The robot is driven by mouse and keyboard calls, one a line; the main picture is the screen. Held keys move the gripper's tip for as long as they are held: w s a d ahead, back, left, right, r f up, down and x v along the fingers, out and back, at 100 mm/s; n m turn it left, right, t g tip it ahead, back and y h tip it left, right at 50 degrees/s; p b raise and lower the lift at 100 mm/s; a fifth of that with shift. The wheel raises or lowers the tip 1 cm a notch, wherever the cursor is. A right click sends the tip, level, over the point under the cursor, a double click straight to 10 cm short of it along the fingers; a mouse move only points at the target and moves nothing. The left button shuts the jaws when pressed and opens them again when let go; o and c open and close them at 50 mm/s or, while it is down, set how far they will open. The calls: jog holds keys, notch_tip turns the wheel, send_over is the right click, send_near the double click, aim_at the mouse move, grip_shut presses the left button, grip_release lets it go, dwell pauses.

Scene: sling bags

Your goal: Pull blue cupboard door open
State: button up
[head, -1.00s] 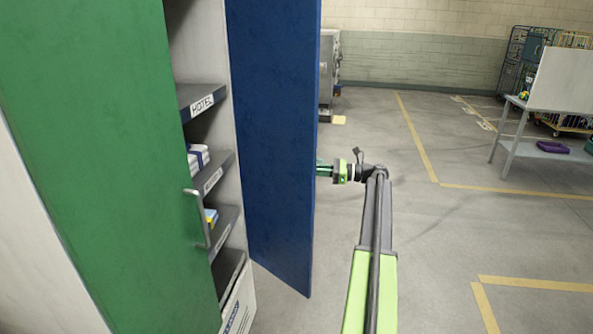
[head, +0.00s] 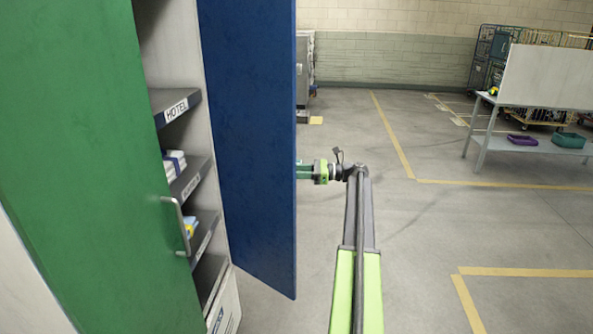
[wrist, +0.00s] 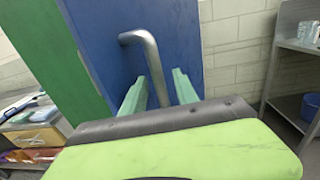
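The blue cupboard door (head: 250,140) stands swung open, with the cupboard's shelves showing beside it in the head view. It also shows in the wrist view (wrist: 100,45). Its bent metal handle (wrist: 148,52) is in the wrist view; the door hides it in the head view. My gripper (head: 312,171) is at the door's far side, with its fingertips hidden behind the door edge. In the wrist view my gripper (wrist: 160,80) has its two pale green fingers on either side of the handle bar, with narrow gaps showing, so it looks open around the handle.
A green door (head: 85,170) with a metal handle (head: 177,225) covers the cupboard's left part. Labelled shelves (head: 172,105) hold small packs. A grey table (head: 550,108) stands at the back right. The floor right of my arm is clear, with yellow lines.

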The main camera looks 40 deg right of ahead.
jog(key=v, duration=1.7)
jog(key=shift+d+r, duration=0.1)
